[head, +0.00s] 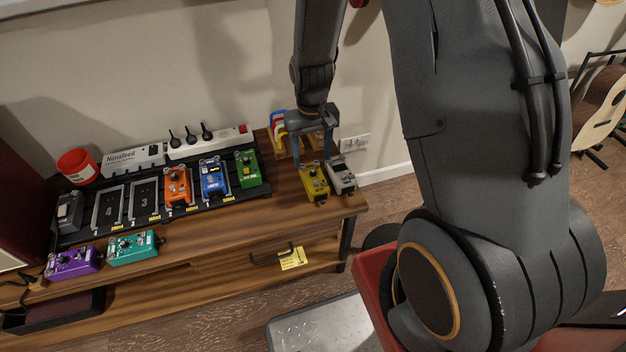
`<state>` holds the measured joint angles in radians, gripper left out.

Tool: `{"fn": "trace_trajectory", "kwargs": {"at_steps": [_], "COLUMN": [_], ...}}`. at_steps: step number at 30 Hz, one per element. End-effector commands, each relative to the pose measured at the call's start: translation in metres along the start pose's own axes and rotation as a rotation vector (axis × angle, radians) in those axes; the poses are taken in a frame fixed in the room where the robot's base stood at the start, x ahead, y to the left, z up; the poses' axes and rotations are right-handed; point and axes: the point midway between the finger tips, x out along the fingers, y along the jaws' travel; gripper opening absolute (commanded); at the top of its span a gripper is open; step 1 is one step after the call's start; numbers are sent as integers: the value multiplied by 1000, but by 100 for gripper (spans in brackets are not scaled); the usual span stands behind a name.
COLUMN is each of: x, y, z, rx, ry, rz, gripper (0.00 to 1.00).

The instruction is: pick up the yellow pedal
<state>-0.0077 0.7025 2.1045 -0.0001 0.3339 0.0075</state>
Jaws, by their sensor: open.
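The yellow pedal (313,181) sits on the right end of the wooden bench, directly beside a light grey pedal (341,177) on its right. My gripper (314,160) points down over the far end of the yellow pedal. Its fingers are apart, one on the left of the yellow pedal and one toward the grey pedal. I cannot tell whether either finger touches the pedal.
A pedalboard (84,226) holds an orange (177,186), a blue (213,179) and a green pedal (248,168) left of my gripper. A purple (73,262) and a teal pedal (134,247) lie at the bench front. A power strip (208,143) runs behind. Bare wood (290,217) lies in front of the yellow pedal.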

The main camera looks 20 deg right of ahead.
Motion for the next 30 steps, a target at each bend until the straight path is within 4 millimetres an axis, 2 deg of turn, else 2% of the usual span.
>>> {"fn": "trace_trajectory", "kwargs": {"at_steps": [11,21,30], "x": [34,74,77], "y": [2,4,4], "z": [1,2,2], "rx": [1,0,0], "ry": [-2,-1,0], "rz": [0,0,0], "gripper": [58,58,58]}}
